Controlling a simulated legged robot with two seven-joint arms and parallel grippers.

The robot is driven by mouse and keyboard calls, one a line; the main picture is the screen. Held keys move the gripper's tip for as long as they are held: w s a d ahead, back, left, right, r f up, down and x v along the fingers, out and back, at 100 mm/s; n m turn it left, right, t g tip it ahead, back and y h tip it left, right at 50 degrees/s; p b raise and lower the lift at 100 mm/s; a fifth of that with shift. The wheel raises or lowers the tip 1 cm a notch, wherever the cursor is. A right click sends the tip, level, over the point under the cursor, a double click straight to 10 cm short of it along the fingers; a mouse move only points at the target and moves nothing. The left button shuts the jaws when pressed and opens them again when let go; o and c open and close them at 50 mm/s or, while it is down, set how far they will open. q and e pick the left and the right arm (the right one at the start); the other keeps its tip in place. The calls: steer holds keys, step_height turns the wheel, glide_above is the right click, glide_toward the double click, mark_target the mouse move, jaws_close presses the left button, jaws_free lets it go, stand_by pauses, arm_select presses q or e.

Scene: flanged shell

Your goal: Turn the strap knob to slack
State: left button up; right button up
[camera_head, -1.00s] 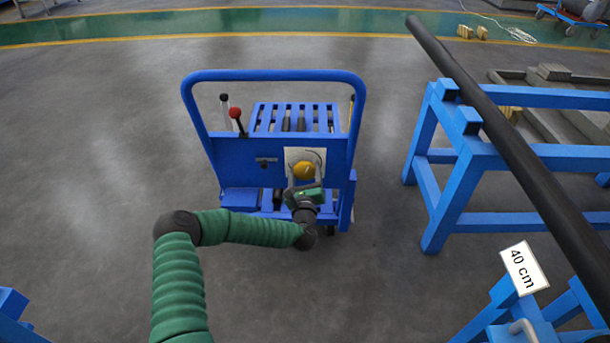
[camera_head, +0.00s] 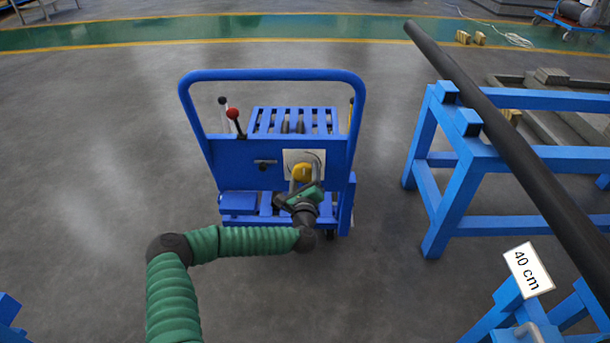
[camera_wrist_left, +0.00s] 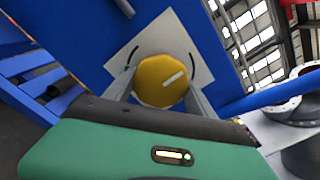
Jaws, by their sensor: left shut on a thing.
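The strap knob (camera_head: 301,173) is yellow and sits on a white plate (camera_head: 316,157) on the front of the blue cart (camera_head: 226,156). In the left wrist view the knob (camera_wrist_left: 160,80) shows a pale pointer line, slanted up to the right. Dark curved marks show on the white plate around it. My left gripper (camera_head: 303,183) is shut on the knob, with one finger on each side. In the left wrist view the gripper (camera_wrist_left: 158,88) reaches up to the knob from below. My right gripper is not in view.
The cart has a tall handle frame, a red-topped lever (camera_head: 233,114) and slatted bars. A blue stand (camera_head: 445,200) holding a long dark bar (camera_head: 500,130) is at the right. A "40 cm" sign (camera_head: 528,269) stands at lower right. The floor left of the cart is clear.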

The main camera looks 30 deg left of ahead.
arm_select(q)
steer(key=shift+f, duration=0.25)
steer(key=o, duration=1.4)
steer(key=shift+r, duration=0.1)
steer(key=shift+s, duration=0.1)
steer(key=p+v, duration=0.4)
steer(key=v, duration=1.2)
steer(key=shift+s+d+p, duration=0.2)
steer(key=shift+d+p, duration=0.05)
steer(key=shift+p, duration=0.15)
